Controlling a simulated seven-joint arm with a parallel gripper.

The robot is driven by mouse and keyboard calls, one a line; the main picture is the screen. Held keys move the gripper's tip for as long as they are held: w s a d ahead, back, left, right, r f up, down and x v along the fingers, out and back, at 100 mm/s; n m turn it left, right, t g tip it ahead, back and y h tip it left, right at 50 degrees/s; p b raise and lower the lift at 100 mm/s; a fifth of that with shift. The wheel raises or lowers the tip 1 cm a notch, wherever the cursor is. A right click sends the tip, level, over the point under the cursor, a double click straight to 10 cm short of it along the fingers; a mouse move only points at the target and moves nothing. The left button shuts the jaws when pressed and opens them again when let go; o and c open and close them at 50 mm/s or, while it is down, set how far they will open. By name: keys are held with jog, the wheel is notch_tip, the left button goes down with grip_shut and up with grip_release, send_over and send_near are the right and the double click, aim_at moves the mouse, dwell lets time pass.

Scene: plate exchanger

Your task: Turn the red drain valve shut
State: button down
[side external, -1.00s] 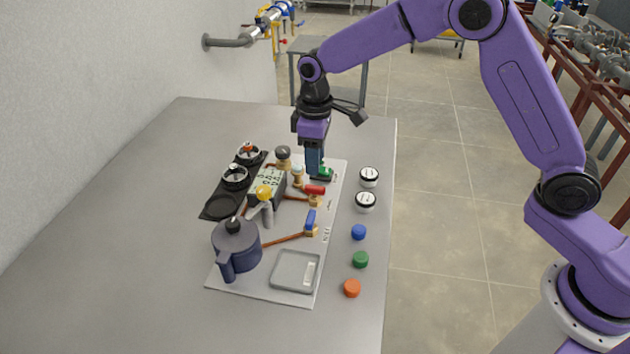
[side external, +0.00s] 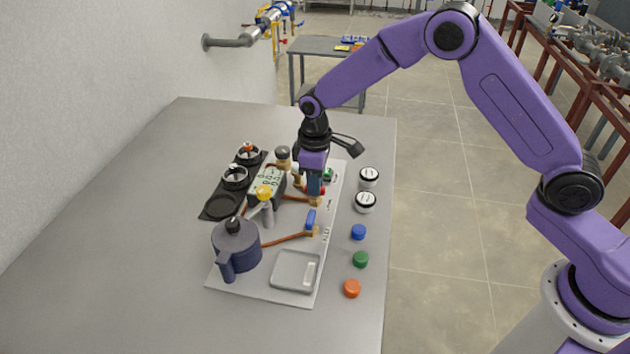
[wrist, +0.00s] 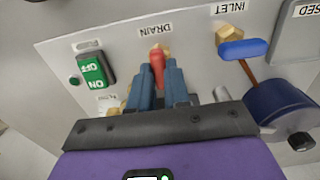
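The red drain valve handle (wrist: 157,66) shows in the wrist view below the DRAIN label, in front of a brass fitting. Its lower part runs down between the two blue fingers of my gripper (wrist: 160,80). The fingers are slightly apart, one on each side of the handle. I cannot tell whether they touch it. In the side view my gripper (side external: 314,192) points down at the panel (side external: 240,286), and its fingers hide most of the red handle.
The blue inlet valve handle (wrist: 243,49) is close by on the right in the wrist view. A green ON/OFF switch (wrist: 95,72) lies to the left. A dark blue pot (side external: 237,247), a grey tray (side external: 296,270) and several coloured caps stand nearer the front.

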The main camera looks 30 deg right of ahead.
jog(key=shift+m, duration=0.3)
jog(key=m, duration=0.3)
jog(key=shift+m, duration=0.3)
jog(key=m, duration=0.4)
jog(key=shift+m, duration=0.3)
jog(key=m, duration=0.4)
jog(key=shift+m, duration=2.5)
jog(key=c, duration=1.1)
grip_release()
jog(key=shift+r, duration=0.1)
notch_tip(320, 180, up, 17)
jog(key=shift+r, duration=0.1)
